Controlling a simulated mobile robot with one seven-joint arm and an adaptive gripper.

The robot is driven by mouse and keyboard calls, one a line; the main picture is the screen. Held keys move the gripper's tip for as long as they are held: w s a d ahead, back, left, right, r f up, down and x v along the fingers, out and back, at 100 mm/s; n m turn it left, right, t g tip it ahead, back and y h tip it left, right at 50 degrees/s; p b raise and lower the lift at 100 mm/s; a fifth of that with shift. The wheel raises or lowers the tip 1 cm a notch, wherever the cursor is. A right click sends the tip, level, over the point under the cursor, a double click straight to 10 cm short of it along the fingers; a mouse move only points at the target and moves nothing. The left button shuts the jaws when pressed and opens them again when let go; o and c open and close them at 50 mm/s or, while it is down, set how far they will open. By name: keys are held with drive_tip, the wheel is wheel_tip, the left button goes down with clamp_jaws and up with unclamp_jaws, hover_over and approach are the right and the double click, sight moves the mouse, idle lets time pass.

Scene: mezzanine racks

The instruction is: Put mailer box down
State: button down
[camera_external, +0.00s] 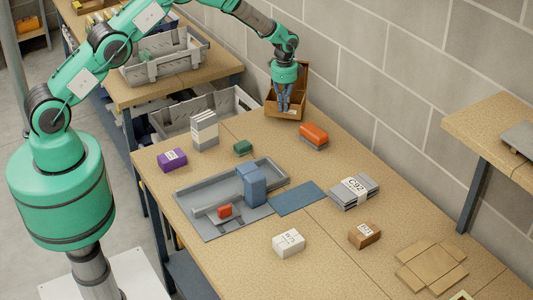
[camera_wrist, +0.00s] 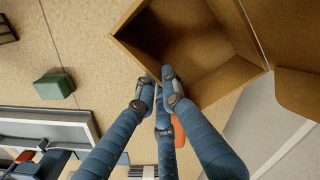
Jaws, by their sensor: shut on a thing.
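The brown mailer box (camera_external: 289,114) is open, its lid raised at the back, at the far end of the table by the wall. In the wrist view I look into the mailer box (camera_wrist: 205,30), whose visible inside looks empty. My gripper (camera_external: 284,103) points down at it, with fingers shut on its near wall. In the wrist view the fingertips of my gripper (camera_wrist: 164,84) meet at the box's rim. I cannot tell whether the box's underside touches the table.
An orange-topped stack (camera_external: 313,134) stands close right of the box. A green block (camera_external: 243,147), a white stack (camera_external: 204,130) and a grey crate (camera_external: 238,98) are to the left. A grey tray (camera_external: 187,203) and blue mat (camera_external: 298,198) lie nearer. The block wall is close behind.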

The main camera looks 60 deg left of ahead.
drive_tip(key=shift+f, duration=0.1)
idle(0.3)
drive_tip(key=shift+f, duration=1.65)
drive_tip(key=shift+f, duration=0.2)
drive_tip(key=c, duration=1.9)
unclamp_jaws()
drive_tip(key=shift+o, duration=0.2)
drive_tip(key=shift+r, duration=0.15)
wheel_tip(320, 180, up, 12)
drive_tip(key=shift+r, duration=0.15)
